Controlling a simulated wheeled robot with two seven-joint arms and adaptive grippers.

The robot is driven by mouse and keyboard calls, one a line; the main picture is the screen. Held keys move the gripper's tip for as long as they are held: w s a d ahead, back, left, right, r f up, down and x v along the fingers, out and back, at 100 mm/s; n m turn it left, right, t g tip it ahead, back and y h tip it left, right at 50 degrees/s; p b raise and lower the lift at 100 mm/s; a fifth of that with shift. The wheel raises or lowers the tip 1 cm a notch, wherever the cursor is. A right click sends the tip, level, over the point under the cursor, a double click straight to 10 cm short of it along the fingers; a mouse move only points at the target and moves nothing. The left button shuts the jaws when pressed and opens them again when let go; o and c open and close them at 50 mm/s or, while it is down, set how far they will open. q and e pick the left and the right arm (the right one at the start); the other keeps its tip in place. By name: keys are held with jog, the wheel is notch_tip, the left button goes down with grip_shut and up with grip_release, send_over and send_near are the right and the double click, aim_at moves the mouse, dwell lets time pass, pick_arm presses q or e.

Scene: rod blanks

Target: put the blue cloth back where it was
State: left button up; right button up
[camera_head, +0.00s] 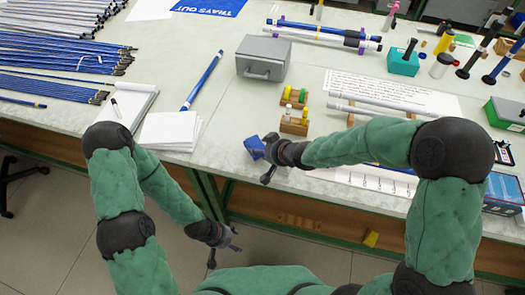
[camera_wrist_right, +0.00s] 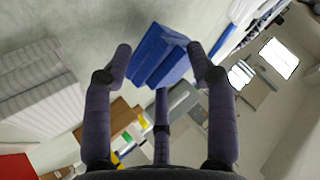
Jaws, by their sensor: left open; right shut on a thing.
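The blue cloth (camera_head: 254,147) is a small folded block near the front edge of the bench, at the tip of my right gripper (camera_head: 268,163). In the right wrist view the cloth (camera_wrist_right: 158,58) sits between the fingers of my right gripper (camera_wrist_right: 160,75), which is shut on it. Whether the cloth touches the bench top I cannot tell. My left gripper (camera_head: 226,246) is open and empty, below the bench edge in front of the bench.
A grey metal box (camera_head: 263,58) stands behind. White pads (camera_head: 170,131) and a blue rod (camera_head: 203,80) lie to the left. Bare bench top (camera_head: 225,135) surrounds the cloth's left side.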

jog(key=shift+f, duration=0.3)
jog(key=shift+f+b, duration=0.25)
jog(key=shift+b, duration=0.15)
jog(key=o, duration=1.1)
jog(key=shift+o, duration=0.2)
jog(key=shift+r+p, duration=0.4)
jog(key=shift+r, duration=0.2)
jog(key=p+v, duration=0.6)
jog(key=v, duration=0.6)
